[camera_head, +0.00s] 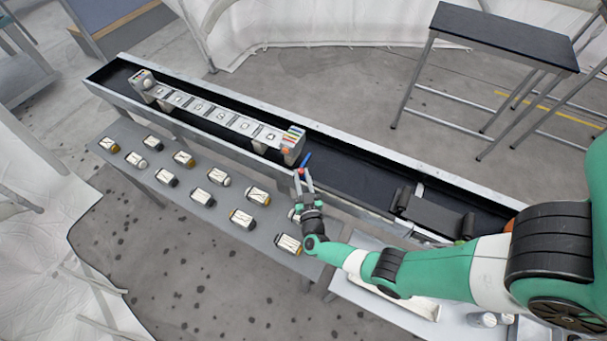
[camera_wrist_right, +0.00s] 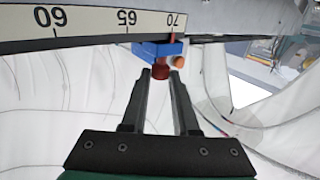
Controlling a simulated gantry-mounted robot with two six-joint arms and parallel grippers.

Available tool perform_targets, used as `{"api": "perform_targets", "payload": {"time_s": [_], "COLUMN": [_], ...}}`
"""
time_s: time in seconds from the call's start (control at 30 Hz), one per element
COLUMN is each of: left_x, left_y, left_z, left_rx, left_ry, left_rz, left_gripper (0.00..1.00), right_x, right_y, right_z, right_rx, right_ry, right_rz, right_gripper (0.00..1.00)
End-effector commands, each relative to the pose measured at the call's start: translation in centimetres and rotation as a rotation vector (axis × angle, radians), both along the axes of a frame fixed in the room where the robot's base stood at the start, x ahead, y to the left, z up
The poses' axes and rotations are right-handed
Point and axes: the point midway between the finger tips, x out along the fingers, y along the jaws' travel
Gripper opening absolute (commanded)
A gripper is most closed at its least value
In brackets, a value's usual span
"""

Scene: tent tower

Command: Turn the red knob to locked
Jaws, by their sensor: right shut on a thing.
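The red knob (camera_wrist_right: 160,71) is a small dark red piece in front of a blue block (camera_wrist_right: 150,50) in the right wrist view. In the head view the red knob (camera_head: 299,171) and the blue part (camera_head: 306,159) sit at the near rail, to the right of the long device. My right gripper (camera_wrist_right: 160,76) has its two dark fingers on either side of the red knob and is shut on it. The right gripper also shows in the head view (camera_head: 303,177). The knob's locked mark cannot be made out. My left gripper is not in view.
A scale strip (camera_wrist_right: 95,25) with upside-down numbers runs beside the blue block. A long rail trough (camera_head: 345,180) holds a device with a row of panels (camera_head: 210,112). A grey table (camera_head: 130,178) carries several small labelled cylinders. A black-topped table (camera_head: 500,38) stands behind.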

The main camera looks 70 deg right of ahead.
Motion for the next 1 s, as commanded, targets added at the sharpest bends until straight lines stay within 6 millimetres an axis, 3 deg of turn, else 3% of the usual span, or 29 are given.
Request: {"api": "perform_targets", "payload": {"time_s": [0.5, 1.0], "left_x": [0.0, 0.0], "left_y": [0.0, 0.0], "left_z": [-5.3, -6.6], "left_rx": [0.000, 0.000], "left_ry": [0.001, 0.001], "left_rz": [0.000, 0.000], "left_gripper": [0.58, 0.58], "right_x": [1.0, 1.1], "right_y": [0.4, 0.4], "right_z": [-0.5, 0.0], "right_rx": [-0.002, -0.001], "right_ry": [-0.004, -0.002], "right_rz": [-0.385, -0.482], "right_gripper": [0.00, 0.00]}}
